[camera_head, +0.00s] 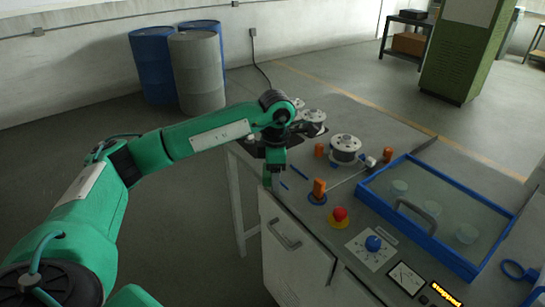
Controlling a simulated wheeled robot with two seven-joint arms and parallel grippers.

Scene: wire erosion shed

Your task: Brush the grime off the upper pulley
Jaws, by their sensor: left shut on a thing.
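Two round silver pulley-like discs stand on the grey bench: a nearer one (345,144) and a farther one (313,117), close to my left arm. I cannot tell by sight which is the upper pulley, and grime is too small to make out. My left gripper (280,146) is at the bench's left edge, left of both discs, with dark parts reaching toward the farther one. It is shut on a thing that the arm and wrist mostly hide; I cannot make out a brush. My right gripper is not in view.
Orange posts (319,187) and a thin rod stand near the discs. A red button (340,214), a blue knob (373,243) and a blue-framed lidded tank (435,210) lie to the right. Barrels (197,72) and a green cabinet (458,52) stand behind.

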